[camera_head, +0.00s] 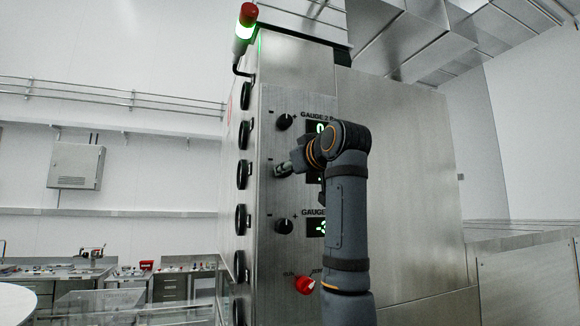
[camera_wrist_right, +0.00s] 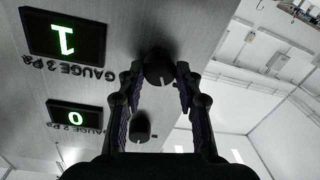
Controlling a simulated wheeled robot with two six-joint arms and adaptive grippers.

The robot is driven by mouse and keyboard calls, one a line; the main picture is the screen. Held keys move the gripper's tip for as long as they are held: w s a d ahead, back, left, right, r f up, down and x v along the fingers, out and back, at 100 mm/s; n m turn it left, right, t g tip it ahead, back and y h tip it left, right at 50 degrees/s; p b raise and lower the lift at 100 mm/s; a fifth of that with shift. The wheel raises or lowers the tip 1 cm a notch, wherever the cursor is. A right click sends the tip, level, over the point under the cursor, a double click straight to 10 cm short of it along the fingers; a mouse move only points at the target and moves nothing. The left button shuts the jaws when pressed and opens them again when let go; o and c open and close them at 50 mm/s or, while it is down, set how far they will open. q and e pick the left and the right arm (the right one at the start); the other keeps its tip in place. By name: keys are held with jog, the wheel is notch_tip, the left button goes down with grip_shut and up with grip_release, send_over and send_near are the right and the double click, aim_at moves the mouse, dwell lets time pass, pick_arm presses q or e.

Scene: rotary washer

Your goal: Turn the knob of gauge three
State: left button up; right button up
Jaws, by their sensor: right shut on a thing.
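The knob of gauge three (camera_wrist_right: 158,72) is a dark round knob on the steel panel. In the wrist view it sits between the fingertips of my right gripper (camera_wrist_right: 160,82), which is shut on it. The gauge three display (camera_wrist_right: 64,38) shows a green 1; this view is upside down. In the head view my right gripper (camera_head: 283,169) reaches the panel between two other knobs and covers the gauge three knob. My right arm hides most of the gauge three display there. My left gripper is not in view.
The gauge two knob (camera_head: 284,122) is above my gripper; its display (camera_wrist_right: 74,117) reads 0. Another knob (camera_head: 284,226) is below. A red switch (camera_head: 305,285) is lower on the panel. A signal light (camera_head: 244,30) stands at the top, lit green.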

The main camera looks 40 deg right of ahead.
jog(key=shift+r+n+p, duration=0.1)
jog(key=shift+n+p, duration=0.25)
jog(key=shift+n, duration=1.05)
jog(key=o, duration=1.2)
jog(key=shift+c, duration=0.2)
jog(key=shift+s, duration=0.1)
jog(key=s+a, duration=0.2)
jog(key=s, duration=0.9)
jog(key=shift+s+a+r, duration=0.15)
jog(key=shift+s+r, duration=0.05)
jog(key=shift+s, duration=0.05)
